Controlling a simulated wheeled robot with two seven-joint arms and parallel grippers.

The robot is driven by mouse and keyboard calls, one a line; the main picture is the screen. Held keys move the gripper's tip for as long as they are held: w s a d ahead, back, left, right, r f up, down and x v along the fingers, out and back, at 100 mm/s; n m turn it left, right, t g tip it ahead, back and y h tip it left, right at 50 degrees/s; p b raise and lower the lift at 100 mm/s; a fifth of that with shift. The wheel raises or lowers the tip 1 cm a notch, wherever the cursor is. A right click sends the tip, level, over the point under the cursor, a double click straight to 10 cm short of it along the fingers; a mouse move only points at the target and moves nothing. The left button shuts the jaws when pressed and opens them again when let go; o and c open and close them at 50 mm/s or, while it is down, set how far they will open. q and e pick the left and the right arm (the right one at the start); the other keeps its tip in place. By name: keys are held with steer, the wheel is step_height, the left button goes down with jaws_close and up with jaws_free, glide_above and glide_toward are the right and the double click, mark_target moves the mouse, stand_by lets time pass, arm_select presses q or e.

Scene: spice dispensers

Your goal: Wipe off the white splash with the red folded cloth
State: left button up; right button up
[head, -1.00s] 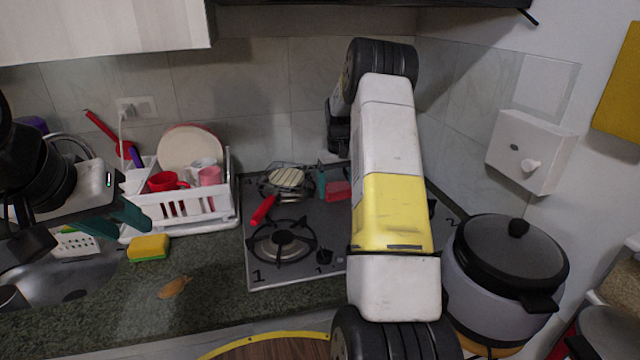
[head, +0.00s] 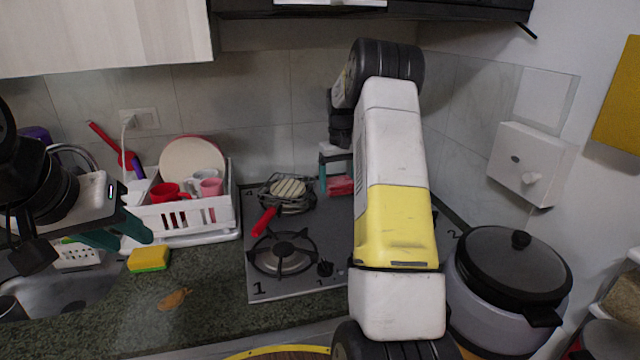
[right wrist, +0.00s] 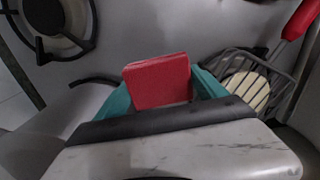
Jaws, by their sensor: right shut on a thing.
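The red folded cloth (head: 341,186) is at the back of the stove, beside my right arm in the head view. My right gripper (head: 337,182) is shut on it with teal fingers. In the right wrist view the cloth (right wrist: 158,82) stands between the two fingers, its broad face showing. It appears over the stove top; whether it touches the surface I cannot tell. I cannot make out the white splash; my right arm hides part of the stove. My left gripper (head: 123,233) hangs over the sink side at the left, its opening unclear.
The stove (head: 300,285) has a front-left burner (head: 281,253) and a wire grill with a red handle (head: 264,221). A white dish rack (head: 190,215), a yellow sponge (head: 149,259) and a rice cooker (head: 500,300) stand around it. Front-left counter is mostly clear.

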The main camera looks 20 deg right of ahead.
steer(key=shift+r, duration=1.5)
